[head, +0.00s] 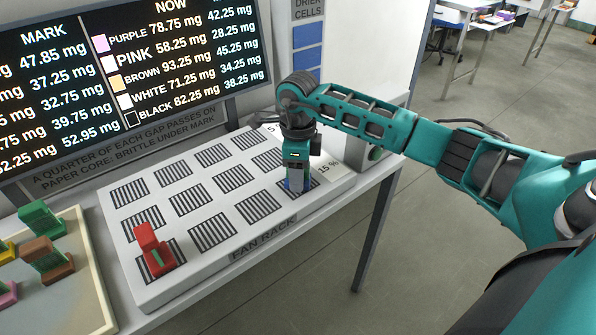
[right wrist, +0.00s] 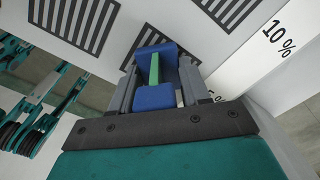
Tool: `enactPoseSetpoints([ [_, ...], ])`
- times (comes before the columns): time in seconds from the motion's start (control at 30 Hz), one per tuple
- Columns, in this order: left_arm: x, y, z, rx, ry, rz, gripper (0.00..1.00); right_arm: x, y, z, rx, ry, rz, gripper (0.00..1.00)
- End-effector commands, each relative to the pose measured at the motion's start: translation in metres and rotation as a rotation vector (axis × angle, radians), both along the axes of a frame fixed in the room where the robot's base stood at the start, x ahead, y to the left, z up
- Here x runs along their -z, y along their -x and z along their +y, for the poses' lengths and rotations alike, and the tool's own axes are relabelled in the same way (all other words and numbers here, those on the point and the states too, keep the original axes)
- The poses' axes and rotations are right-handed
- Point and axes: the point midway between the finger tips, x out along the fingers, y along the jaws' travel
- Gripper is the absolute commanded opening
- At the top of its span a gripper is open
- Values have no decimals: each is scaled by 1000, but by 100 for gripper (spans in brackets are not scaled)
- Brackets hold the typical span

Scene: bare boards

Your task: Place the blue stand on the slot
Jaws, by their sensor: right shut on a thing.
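The blue stand (right wrist: 153,97) is between the fingers of my right gripper (head: 297,188), which is shut on it. A green strip runs along the stand in the right wrist view. In the head view only small blue parts (head: 308,185) show beside the fingers. The gripper points down at the front right slot (head: 284,187) of the white fan rack (head: 193,276), near the 15 % label. The slot's grating is partly hidden under the gripper. I cannot tell whether the stand touches the rack. My left gripper is not in view.
A red stand (head: 146,243) sits on the front left slot. The other slots are empty. A tray (head: 97,300) at the left holds green (head: 40,219), brown (head: 45,257), yellow and pink stands. A dark display board (head: 130,70) and a blue-panelled post (head: 307,60) stand behind the rack.

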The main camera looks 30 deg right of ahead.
Motion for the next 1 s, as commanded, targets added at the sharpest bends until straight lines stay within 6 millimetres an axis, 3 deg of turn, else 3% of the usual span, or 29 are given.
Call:
enactPoseSetpoints([
  [0.2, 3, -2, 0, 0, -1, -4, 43, 4, 0, 0, 0, 0, 0, 14],
  [0.23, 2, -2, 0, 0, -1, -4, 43, 4, 0, 0, 0, 0, 0, 47],
  [0.5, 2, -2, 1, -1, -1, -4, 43, 3, 0, 0, 0, 0, 1, 72],
  [0.83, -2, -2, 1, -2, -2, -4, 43, -4, 0, 0, 0, 0, -1, 72],
  [1.0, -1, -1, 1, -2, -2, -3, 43, -33, -1, 0, -1, 0, -5, 72],
])
